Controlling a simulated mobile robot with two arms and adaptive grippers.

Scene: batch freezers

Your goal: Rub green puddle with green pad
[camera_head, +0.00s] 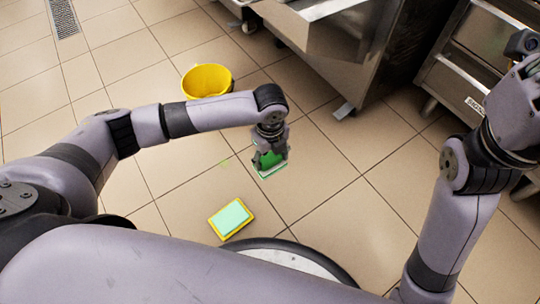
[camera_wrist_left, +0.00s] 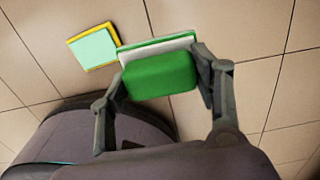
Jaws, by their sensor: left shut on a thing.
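The green pad (camera_head: 272,170) is held by my left gripper (camera_head: 268,158) above the tiled floor. In the left wrist view the green pad (camera_wrist_left: 160,76) sits between the two fingers, with a white layer and a green edge on its far side. A small, faint green mark on the floor (camera_head: 225,162), left of the gripper, looks like the green puddle. The pad is apart from it in the picture. My right arm shows at the right edge, but its fingers are out of view.
A yellow tray with a pale green pad (camera_head: 231,218) lies on the floor near my base; it also shows in the left wrist view (camera_wrist_left: 94,48). A yellow bucket (camera_head: 207,82) stands behind my left forearm. Steel machines (camera_head: 385,60) stand at the back right. The floor between is open.

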